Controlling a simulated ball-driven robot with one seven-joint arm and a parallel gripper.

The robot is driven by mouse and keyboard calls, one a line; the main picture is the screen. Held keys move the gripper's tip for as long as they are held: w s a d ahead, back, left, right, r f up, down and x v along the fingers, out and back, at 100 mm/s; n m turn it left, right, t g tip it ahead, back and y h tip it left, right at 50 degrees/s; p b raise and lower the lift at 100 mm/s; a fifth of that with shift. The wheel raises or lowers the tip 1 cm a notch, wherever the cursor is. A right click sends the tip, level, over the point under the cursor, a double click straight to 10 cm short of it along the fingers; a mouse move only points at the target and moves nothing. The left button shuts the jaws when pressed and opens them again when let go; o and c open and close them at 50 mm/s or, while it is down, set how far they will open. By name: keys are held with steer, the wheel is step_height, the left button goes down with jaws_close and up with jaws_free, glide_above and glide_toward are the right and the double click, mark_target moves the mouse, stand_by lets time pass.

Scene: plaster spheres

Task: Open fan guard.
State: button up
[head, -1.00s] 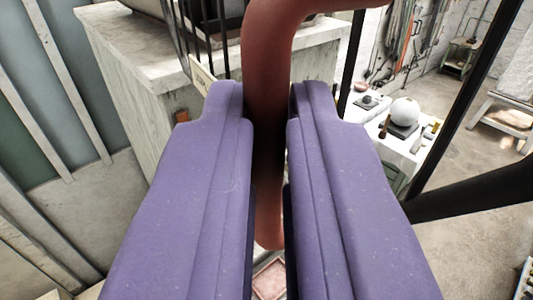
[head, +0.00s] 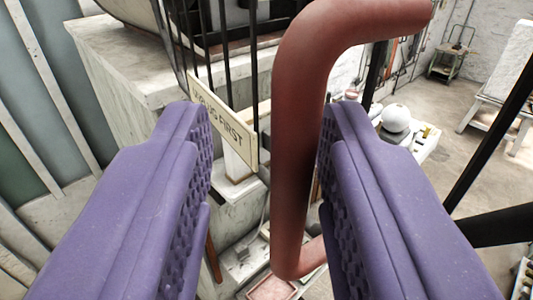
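The fan guard shows as thin upright black bars (head: 226,60) at the upper middle, with a cream sign (head: 222,118) whose lettering ends in "PLUG FIRST". A thick red-brown handle (head: 296,150) stands upright in front, bent to the right at its top and bottom. My gripper (head: 268,112) is open, its two purple padded fingers apart on either side of the handle. The handle lies closer to the right finger; whether it touches that finger is unclear. A wide gap shows between the handle and the left finger.
A pale stone block (head: 110,75) stands behind on the left, beside grey-green panels (head: 30,130). Dark bars (head: 490,130) cross the right side. A white sphere (head: 396,118) sits on a table behind the right finger. Floor shows at right.

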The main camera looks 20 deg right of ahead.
steer(key=b+v, duration=0.2)
steer(key=v, duration=0.6)
stand_by(0.4)
